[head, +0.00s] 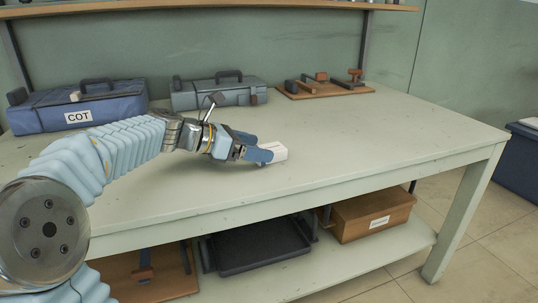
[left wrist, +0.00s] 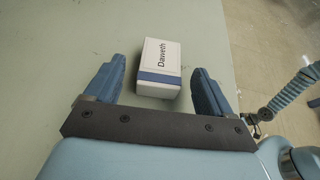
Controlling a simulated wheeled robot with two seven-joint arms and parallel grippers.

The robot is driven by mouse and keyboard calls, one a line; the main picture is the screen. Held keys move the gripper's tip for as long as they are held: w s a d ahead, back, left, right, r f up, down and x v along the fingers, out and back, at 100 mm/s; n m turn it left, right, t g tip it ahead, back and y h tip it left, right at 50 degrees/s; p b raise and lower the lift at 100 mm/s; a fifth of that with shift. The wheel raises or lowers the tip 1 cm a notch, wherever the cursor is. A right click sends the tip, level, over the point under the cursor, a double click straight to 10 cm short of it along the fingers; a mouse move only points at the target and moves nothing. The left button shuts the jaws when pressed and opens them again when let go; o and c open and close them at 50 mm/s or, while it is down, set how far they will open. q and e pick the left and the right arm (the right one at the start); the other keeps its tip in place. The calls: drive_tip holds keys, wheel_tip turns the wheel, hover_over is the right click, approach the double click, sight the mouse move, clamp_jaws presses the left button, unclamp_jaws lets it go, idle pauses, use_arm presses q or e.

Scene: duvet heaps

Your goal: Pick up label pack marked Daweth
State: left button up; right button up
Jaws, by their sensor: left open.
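The label pack marked Daweth (left wrist: 158,70) is a small white box with a dark blue band, lying on the pale green table. In the left wrist view it sits between the two blue fingers of my open left gripper (left wrist: 160,88), with a gap on each side. In the head view the pack (head: 280,152) shows as a white block at the fingertips of my left gripper (head: 268,152), which partly hides it. My right gripper is not in view.
A blue case labelled COT (head: 60,117), a grey case (head: 190,98) and a wooden board with tools (head: 325,90) stand along the back of the table (head: 400,135). The right side is clear. A black tray (head: 260,262) and brown box (head: 350,225) are below.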

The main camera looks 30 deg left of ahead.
sight(280, 152)
use_arm(q)
drive_tip(key=x, duration=0.3)
drive_tip(key=shift+w+d+f, duration=0.2)
drive_tip(key=shift+c, duration=0.5)
drive_tip(key=c, duration=1)
